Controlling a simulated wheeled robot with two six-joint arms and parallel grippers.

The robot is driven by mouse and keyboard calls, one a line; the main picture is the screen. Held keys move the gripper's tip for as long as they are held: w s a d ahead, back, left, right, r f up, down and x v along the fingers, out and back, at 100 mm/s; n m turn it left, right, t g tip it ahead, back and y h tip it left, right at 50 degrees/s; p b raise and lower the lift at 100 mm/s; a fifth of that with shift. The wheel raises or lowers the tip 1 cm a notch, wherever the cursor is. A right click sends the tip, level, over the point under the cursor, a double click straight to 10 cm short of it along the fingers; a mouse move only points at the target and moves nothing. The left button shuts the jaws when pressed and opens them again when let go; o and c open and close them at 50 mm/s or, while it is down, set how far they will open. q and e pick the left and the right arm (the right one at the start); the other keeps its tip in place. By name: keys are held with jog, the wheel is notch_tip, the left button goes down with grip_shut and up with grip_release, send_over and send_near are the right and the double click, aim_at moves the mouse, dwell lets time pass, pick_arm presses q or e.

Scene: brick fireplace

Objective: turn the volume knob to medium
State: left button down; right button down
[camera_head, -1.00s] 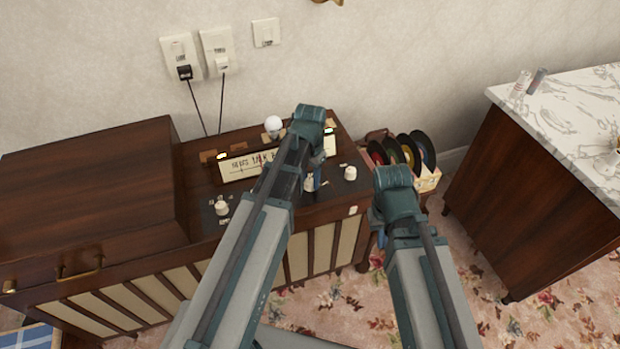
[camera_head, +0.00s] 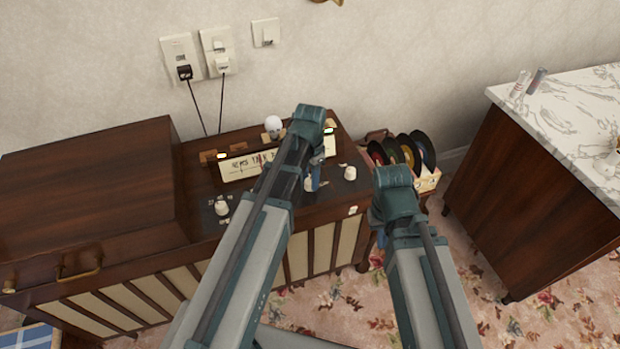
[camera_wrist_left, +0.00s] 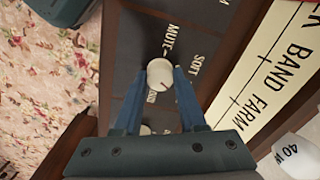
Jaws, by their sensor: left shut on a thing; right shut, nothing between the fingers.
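A white round knob (camera_wrist_left: 160,72) on the radio's dark control panel (camera_wrist_left: 130,45) sits between the blue fingers of my left gripper (camera_wrist_left: 160,78) in the left wrist view. The gripper is shut on it. The labels MUTE and SOFT are printed beside it. Where the knob's mark points is hard to read. In the head view, my left gripper (camera_head: 312,182) reaches down to the panel and covers this knob. My right gripper (camera_head: 380,240) shows only as a bit of blue beside its arm, low in front of the cabinet; it is shut and empty.
Other white knobs stand on the panel, one at left (camera_head: 222,208) and one at right (camera_head: 350,173). A bulb (camera_head: 273,124) stands behind the dial strip (camera_head: 240,166). A crate of records (camera_head: 428,181) is right of the cabinet, then a marble-topped counter (camera_head: 560,110).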

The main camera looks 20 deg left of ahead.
aim_at(310, 180)
pick_arm(q)
jog(key=shift+c, duration=2.4)
grip_release()
jog(key=shift+r, duration=0.15)
notch_tip(310, 180, up, 14)
jog(key=p, duration=1.4)
jog(key=shift+f, duration=0.2)
jog(key=s+d+n+y, duration=0.1)
jog(key=s+d+n, duration=0.2)
jog(key=s+d, duration=0.7)
jog(key=s, duration=0.4)
jog(key=shift+s+d, duration=0.3)
